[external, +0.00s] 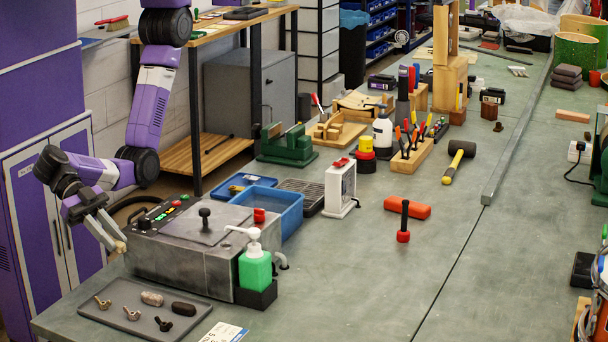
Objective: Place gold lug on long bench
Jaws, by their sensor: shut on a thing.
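My gripper (117,244) is at the left, just beside the left end of the grey metal machine box and above the near left part of the bench. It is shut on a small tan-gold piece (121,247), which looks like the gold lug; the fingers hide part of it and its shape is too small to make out. The long bench (350,285) has a grey-green top and runs from the near left to the back right.
A dark tray (120,327) with several small pieces lies at the front left. The machine box (185,262), a green pump bottle (255,268) and a blue bin (283,205) stand behind it. The bench's middle front is clear, around an orange block (407,207) and a red-based black-handled tool (404,225).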

